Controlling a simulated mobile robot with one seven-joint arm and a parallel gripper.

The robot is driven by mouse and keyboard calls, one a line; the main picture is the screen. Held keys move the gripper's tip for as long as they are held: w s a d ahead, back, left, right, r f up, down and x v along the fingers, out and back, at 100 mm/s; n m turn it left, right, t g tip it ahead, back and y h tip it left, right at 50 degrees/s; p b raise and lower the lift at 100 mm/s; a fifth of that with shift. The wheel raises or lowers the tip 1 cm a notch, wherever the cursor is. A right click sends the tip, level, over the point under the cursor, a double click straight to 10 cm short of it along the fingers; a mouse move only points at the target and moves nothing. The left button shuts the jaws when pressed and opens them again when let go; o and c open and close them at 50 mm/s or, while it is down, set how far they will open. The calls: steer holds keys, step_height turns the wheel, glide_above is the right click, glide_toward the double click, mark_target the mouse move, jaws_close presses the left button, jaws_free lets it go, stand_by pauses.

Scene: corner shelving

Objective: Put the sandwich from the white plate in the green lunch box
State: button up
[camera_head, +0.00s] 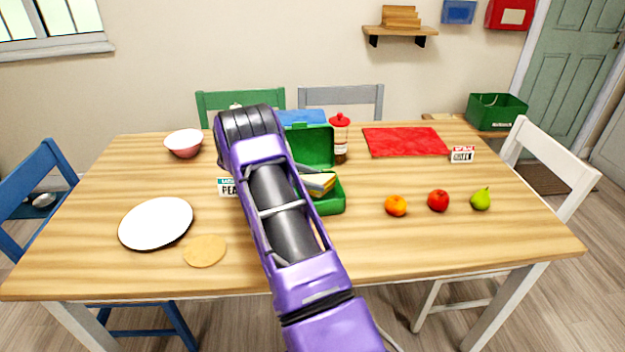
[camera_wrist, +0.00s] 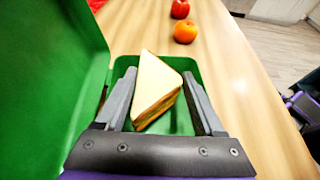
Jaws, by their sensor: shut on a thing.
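The triangular sandwich (camera_wrist: 157,90) is between the two fingers of my gripper (camera_wrist: 159,74), which is shut on it. The sandwich is inside or just over the base of the green lunch box (camera_wrist: 185,118); I cannot tell whether it touches the bottom. In the head view the sandwich (camera_head: 321,183) shows its cut side at the open lunch box (camera_head: 331,205), right of my arm. The raised lid stands at the back in the head view and at the left in the wrist view. The white plate (camera_head: 156,223) is empty at the table's left. My arm hides part of the box.
A round tan disc (camera_head: 205,251) lies near the plate. A pink bowl (camera_head: 184,143) and a red-capped bottle (camera_head: 340,138) stand further back. An orange (camera_head: 396,206), a red apple (camera_head: 438,200) and a green pear (camera_head: 481,198) sit right of the box. The right front tabletop is clear.

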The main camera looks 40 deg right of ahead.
steer(key=shift+f+b, duration=0.3)
steer(key=shift+f, duration=0.35)
steer(key=o, duration=0.7)
steer(key=shift+r, duration=0.1)
steer(key=shift+r, duration=0.3)
steer(key=shift+r+p, duration=0.55)
steer(key=v, duration=1.2)
steer(key=shift+f, duration=0.3)
